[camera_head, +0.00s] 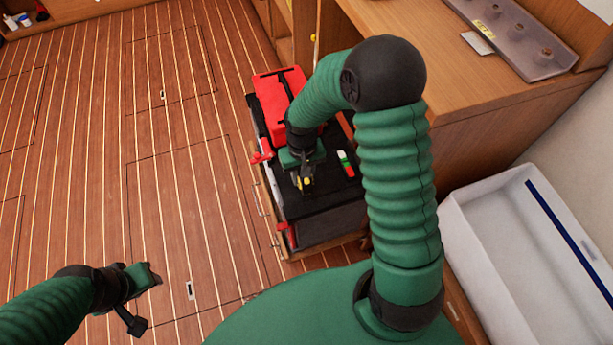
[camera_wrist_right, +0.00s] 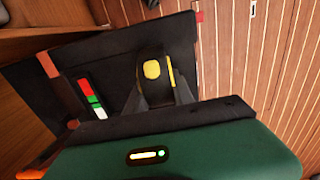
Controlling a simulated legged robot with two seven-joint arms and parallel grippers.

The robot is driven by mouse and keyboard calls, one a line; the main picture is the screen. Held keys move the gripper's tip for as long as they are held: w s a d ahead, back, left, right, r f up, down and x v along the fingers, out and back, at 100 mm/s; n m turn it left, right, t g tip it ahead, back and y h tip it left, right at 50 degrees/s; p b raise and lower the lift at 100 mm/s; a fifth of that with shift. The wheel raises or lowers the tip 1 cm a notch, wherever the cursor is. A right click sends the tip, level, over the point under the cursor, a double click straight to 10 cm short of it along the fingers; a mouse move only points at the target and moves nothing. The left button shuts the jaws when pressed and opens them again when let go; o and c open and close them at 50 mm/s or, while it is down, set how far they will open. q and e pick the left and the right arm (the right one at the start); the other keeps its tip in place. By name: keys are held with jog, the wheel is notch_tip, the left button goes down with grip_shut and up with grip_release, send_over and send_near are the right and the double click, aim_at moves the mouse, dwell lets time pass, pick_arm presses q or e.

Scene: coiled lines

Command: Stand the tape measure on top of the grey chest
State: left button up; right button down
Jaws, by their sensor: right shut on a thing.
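The tape measure, black with yellow, is between the fingers of my right gripper (camera_head: 305,184). In the wrist view the tape measure (camera_wrist_right: 152,70) shows its round yellow face between the two dark fingers. The grey chest (camera_head: 320,228) is a dark box with red latches, below my right gripper; its flat dark top also shows in the wrist view (camera_wrist_right: 185,45). The tape measure is over this top; I cannot tell whether it touches it. My left gripper (camera_head: 146,298) is open and empty above the floor at the lower left.
A small red, white and green item (camera_head: 346,163) lies on the chest top, right of the tape measure. A red case (camera_head: 279,98) sits at the chest's far end. A wooden counter (camera_head: 440,70) and a white basin (camera_head: 500,230) stand to the right.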

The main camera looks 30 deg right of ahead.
jog(key=w+d, duration=0.1)
jog(key=d, duration=0.1)
jog(key=shift+w+d+f, duration=0.3)
jog(key=shift+w, duration=0.1)
notch_tip(320, 180, down, 4)
jog(key=b, duration=0.2)
jog(key=shift+d+r+b, duration=0.1)
jog(key=shift+r+b, duration=0.15)
jog(key=shift+b, duration=0.05)
jog(key=shift+r, duration=0.1)
jog(key=c, duration=1.1)
grip_release()
jog(key=shift+f, duration=0.2)
